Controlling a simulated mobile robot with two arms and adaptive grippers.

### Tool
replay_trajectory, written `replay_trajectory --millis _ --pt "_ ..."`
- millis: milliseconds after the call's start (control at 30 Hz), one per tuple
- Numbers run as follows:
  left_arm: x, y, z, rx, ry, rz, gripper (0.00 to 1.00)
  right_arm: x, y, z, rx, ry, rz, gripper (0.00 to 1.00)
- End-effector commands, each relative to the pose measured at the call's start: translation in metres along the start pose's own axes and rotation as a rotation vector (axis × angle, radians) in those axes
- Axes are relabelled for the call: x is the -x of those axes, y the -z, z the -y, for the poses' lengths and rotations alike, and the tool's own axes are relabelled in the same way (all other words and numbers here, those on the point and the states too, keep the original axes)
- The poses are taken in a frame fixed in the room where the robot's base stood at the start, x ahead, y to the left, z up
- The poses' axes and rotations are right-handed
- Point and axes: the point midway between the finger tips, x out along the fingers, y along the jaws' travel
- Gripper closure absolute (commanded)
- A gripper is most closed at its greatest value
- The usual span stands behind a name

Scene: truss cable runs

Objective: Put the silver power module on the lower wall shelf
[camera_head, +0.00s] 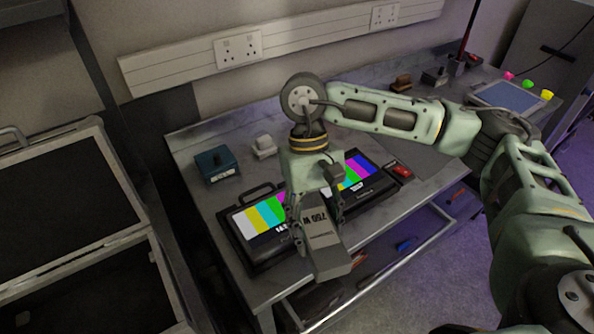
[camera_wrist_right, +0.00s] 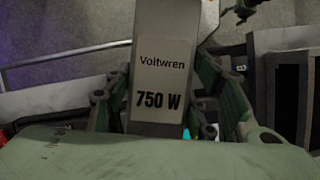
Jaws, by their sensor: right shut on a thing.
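The silver power module (camera_head: 326,254) is a grey box with a "750 W" label. My right gripper (camera_head: 319,222) is shut on it and holds it in front of the bench's front edge. In the right wrist view the module (camera_wrist_right: 163,62) reads "Voltwren 750 W" and sits between the fingers of my right gripper (camera_wrist_right: 165,100). My left gripper is not in view. No wall shelf can be made out clearly in these views.
A monitor case with colour bars (camera_head: 262,219) lies on the grey bench (camera_head: 203,141) behind the module. A blue box (camera_head: 216,163) and a small white item (camera_head: 264,146) stand at the back left. An open case (camera_head: 62,190) is at the left. Sockets line the wall trunking (camera_head: 300,40).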

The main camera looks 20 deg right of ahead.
Motion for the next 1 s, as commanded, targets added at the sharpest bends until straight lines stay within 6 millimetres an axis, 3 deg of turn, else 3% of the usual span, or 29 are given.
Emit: replay_trajectory --millis 167,400,600,833,1000 --pt "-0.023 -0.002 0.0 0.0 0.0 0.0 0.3 0.005 0.01 -0.029 -0.336 0.15 -0.009 1.0" --pt "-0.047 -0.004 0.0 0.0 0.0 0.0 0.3 0.028 0.013 -0.079 -0.841 0.351 -0.007 1.0" --pt "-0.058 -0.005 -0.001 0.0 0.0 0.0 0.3 0.045 0.009 -0.107 -1.112 0.454 -0.004 1.0" --pt "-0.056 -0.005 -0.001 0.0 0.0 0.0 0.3 0.053 0.014 -0.11 -1.209 0.491 0.002 1.0" --pt "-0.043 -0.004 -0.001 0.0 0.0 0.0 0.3 0.046 0.044 -0.088 -1.208 0.492 0.004 1.0"
